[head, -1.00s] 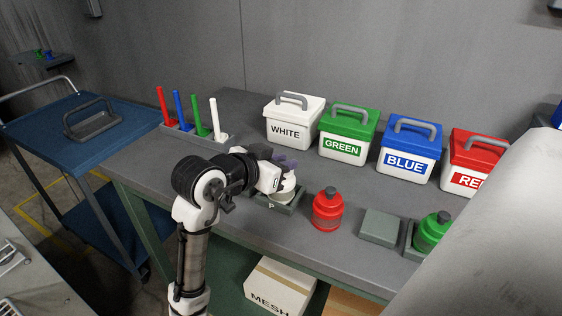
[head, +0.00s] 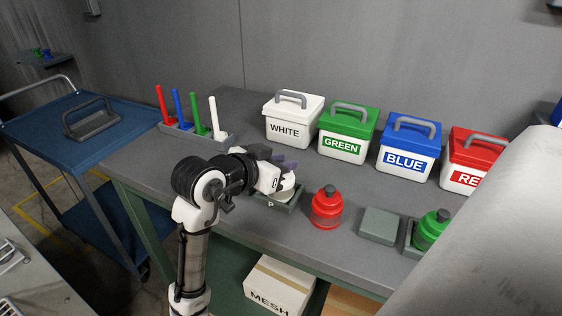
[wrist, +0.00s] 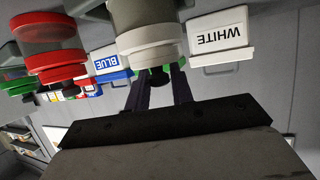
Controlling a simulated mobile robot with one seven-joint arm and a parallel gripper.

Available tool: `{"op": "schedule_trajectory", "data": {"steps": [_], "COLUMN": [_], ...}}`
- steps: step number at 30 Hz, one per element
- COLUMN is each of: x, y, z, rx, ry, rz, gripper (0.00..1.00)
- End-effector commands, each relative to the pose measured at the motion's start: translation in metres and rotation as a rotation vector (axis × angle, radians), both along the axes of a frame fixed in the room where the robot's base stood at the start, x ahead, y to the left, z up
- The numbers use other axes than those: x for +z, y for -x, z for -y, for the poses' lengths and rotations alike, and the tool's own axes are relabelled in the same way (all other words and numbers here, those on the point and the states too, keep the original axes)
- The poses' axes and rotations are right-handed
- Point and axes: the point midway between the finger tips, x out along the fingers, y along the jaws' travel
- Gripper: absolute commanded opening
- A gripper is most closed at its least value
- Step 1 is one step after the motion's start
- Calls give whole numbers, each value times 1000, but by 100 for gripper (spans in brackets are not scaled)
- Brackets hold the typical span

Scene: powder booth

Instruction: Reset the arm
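My gripper (head: 287,165) is at the bench, just above a white-topped bottle (head: 284,189) that sits in a small grey tray marked P (head: 272,202). In the wrist view, which is upside down, my gripper's two dark fingers (wrist: 159,78) are spread apart. The dark knob of the white-topped bottle (wrist: 152,45) shows between them, with gaps at the sides. I cannot tell whether either finger touches the knob. My arm reaches in from the lower left and hides part of the bottle and tray.
A red bottle (head: 326,208) stands right of the tray, then a grey block (head: 379,226) and a green bottle (head: 431,230). White (head: 292,120), green (head: 347,132), blue (head: 408,145) and red (head: 475,160) lidded boxes line the back. A rack of coloured sticks (head: 217,137) stands left.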

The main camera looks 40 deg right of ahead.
Motion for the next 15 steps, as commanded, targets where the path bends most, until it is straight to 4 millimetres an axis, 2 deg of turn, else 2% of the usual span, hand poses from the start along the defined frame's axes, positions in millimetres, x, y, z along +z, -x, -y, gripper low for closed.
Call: {"op": "schedule_trajectory", "data": {"steps": [1, 4, 15], "x": [0, 0, 3], "y": [0, 0, 0], "z": [0, 0, 0], "rx": [0, 0, 0], "ry": [0, 0, 0], "rz": [0, 0, 1], "gripper": [30, 43, 44]}}
